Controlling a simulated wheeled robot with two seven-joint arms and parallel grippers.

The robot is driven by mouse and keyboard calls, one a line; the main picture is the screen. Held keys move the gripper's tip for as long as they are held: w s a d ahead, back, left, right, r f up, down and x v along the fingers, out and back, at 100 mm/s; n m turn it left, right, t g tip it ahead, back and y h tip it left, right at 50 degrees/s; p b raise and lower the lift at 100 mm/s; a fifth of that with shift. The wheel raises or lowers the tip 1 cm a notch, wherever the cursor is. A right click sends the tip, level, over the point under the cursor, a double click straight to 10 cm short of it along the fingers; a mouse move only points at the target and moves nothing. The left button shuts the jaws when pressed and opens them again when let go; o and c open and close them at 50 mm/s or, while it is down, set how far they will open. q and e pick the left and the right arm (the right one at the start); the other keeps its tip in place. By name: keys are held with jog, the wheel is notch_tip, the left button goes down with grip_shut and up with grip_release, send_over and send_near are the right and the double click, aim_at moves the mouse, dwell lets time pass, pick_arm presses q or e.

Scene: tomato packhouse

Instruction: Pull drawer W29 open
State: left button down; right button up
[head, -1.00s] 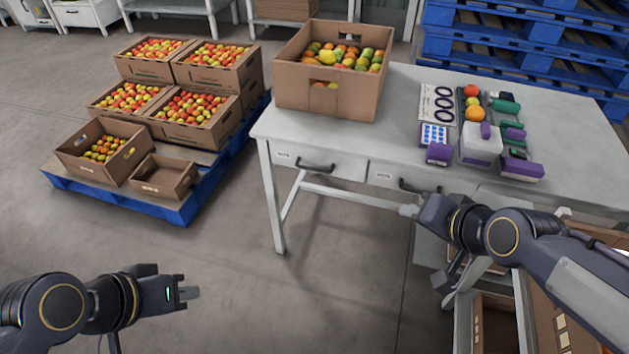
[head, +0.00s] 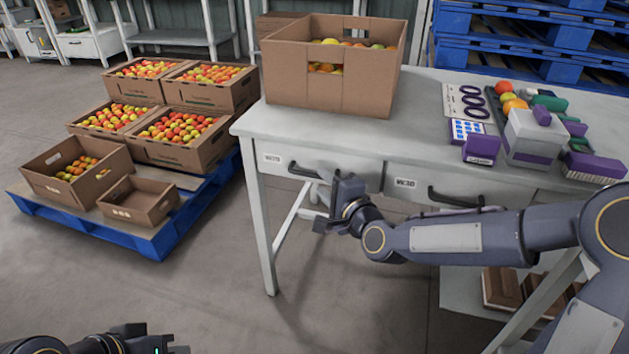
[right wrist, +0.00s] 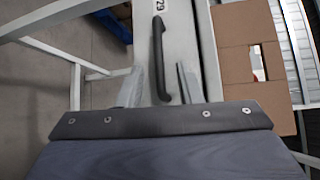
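Drawer W29 (head: 345,168) is the left drawer under the grey table's front edge. Its front looks flush, so it is closed. Its dark bar handle (head: 303,170) also shows in the right wrist view (right wrist: 157,50), beside a label of which "29" can be read. My right gripper (head: 326,181) is at the handle's right end. In the right wrist view its two fingers (right wrist: 160,84) are apart, with the handle's near end between them; contact cannot be made out. My left gripper (head: 172,347) is cut off at the bottom left, its fingers not clear.
Drawer W30 (head: 407,184) is closed, to the right, behind my right forearm. A cardboard box of tomatoes (head: 285,88) stands on the table (head: 430,135) above W29. Goods stand at the table's right. A blue pallet (head: 150,240) with crates is at left. The floor before W29 is clear.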

aim_at(316, 177)
jog(key=x, duration=0.5)
jog(key=shift+w+a+b, duration=0.1)
jog(key=shift+w+b, duration=0.05)
jog(key=shift+b, duration=0.25)
grip_shut()
